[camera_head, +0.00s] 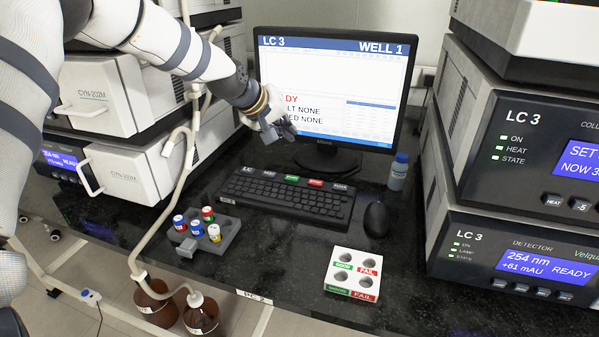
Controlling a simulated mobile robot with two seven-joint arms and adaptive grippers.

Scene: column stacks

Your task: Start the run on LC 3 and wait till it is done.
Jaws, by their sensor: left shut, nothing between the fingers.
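The monitor (340,75) stands at the back and reads "LC 3" and "WELL 1". A red word ending in "DY" and lines ending in "LT NONE" and "ED NONE" show below; my left gripper hides their starts. My left gripper (281,133) is shut and empty, in front of the screen's lower left, above the back of the keyboard (290,198). Coloured, labelled keys line the keyboard's back edge, including a green one and a red one. The LC 3 column unit (520,135) stands at the right, above the LC 3 detector (500,250), which reads "254 nm", "+61 mAU", "READY". My right gripper is out of view.
A grey rack (222,243) holds several capped vials left of the keyboard. A white rack (345,277) with "FAIL" labels stands in front. A mouse (376,220) and a blue-capped bottle (398,171) are to the right. Brown bottles (157,303) stand below the bench edge.

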